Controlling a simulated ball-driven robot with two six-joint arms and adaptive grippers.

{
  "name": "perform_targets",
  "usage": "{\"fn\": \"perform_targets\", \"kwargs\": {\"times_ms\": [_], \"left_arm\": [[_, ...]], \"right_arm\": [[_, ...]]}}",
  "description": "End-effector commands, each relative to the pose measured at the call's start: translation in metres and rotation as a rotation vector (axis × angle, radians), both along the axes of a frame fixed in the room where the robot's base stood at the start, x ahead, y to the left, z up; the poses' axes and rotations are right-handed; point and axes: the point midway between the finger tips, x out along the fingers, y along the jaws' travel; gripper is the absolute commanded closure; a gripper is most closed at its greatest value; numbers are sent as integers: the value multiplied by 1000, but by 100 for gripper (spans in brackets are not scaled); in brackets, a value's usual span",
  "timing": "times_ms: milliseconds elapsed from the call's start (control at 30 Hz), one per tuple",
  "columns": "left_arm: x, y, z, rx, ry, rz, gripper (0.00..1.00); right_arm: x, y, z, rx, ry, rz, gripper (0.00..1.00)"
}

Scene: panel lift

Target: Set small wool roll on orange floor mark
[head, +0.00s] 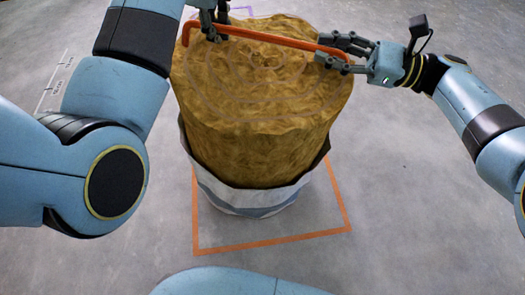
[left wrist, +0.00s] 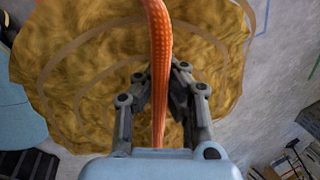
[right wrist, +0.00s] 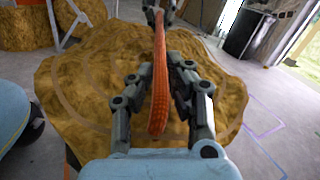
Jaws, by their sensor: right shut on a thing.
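The wool roll (head: 255,135) is a brown-yellow upright cylinder with a pale wrap (head: 250,197) around its lower part. In the head view its base appears inside the orange square floor mark (head: 275,238); I cannot tell whether it touches the floor. An orange bar (head: 270,38) runs across the roll's top. My right gripper (head: 340,55) is shut on the bar's right part, also seen in the right wrist view (right wrist: 160,85). My left gripper (head: 212,25) has its fingers on either side of the bar near its left end; the left wrist view (left wrist: 158,85) does not show whether they press it.
A purple floor outline (head: 243,10) lies behind the roll. Other wool rolls (right wrist: 88,10) stand at the back in the right wrist view. The grey floor (head: 420,210) to the right of the orange mark is clear.

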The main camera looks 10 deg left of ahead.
Motion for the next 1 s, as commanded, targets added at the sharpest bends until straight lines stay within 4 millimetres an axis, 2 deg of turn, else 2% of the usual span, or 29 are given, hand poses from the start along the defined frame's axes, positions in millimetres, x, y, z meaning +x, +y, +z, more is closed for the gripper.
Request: {"fn": "perform_targets", "kwargs": {"times_ms": [100, 133, 300, 367, 833, 1000], "left_arm": [[1, -4, -2, -10, -4, -5, 100], [0, -4, -5, -10, 1, -6, 100], [0, -2, -4, -6, 0, -4, 78], [0, -2, -4, -5, 0, -3, 71], [0, -1, -3, -2, 0, -1, 71], [-4, -2, 16, -2, -5, -2, 71]], "right_arm": [[2, 3, 0, 9, -5, 1, 100], [0, 3, -3, 4, 0, 0, 84], [1, 2, -2, 4, -3, 0, 62], [1, 1, -2, 4, -4, 0, 62], [0, 0, -5, 1, 0, -1, 62], [0, 0, -5, 0, 0, -1, 62]]}}
